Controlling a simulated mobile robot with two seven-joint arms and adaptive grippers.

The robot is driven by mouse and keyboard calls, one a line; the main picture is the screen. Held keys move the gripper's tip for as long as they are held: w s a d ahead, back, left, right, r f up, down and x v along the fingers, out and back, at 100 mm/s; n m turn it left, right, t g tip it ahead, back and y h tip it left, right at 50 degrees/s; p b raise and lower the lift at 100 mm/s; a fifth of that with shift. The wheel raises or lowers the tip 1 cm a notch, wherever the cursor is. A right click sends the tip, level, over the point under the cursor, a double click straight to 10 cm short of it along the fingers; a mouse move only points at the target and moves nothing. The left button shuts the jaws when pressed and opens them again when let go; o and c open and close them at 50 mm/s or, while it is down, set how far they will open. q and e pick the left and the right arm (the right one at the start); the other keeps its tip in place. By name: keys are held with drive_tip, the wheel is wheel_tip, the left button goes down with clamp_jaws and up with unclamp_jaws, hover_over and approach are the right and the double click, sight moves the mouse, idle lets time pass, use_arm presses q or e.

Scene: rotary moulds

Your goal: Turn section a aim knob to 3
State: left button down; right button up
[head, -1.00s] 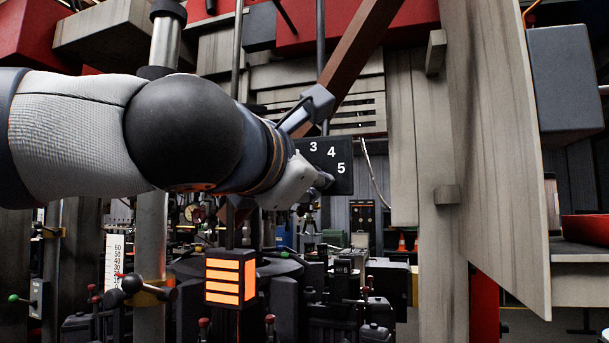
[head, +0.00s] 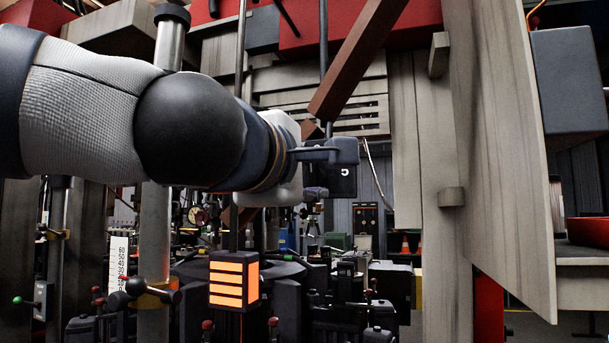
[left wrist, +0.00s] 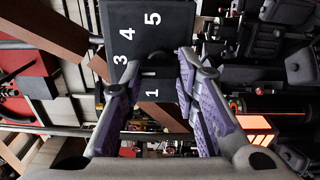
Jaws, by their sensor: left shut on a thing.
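The black dial plate (left wrist: 150,35) fills the upper middle of the left wrist view, turned sideways, with white numbers 1, 3, 4 and 5 readable. In the head view, most of the plate (head: 344,186) is hidden behind my left gripper (head: 326,170); only part of a number shows. In the left wrist view, the purple-padded fingers of my left gripper (left wrist: 158,84) are shut on the dark knob (left wrist: 157,72) in front of the plate. The fingers hide much of the knob, and I cannot tell which number it points to. My right gripper is not in view.
A brown slanting beam (head: 360,58) passes just above my left gripper. A tall grey panel (head: 500,150) stands to the right. Below are an orange-lit box (head: 233,281) and crowded dark machinery with small levers. A grey post (head: 155,225) stands at left.

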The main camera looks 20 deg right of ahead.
use_arm(q)
drive_tip(key=shift+m, duration=0.3)
drive_tip(key=c, duration=1.2)
unclamp_jaws()
drive_tip(key=shift+c, duration=0.2)
drive_tip(key=v, duration=1.2)
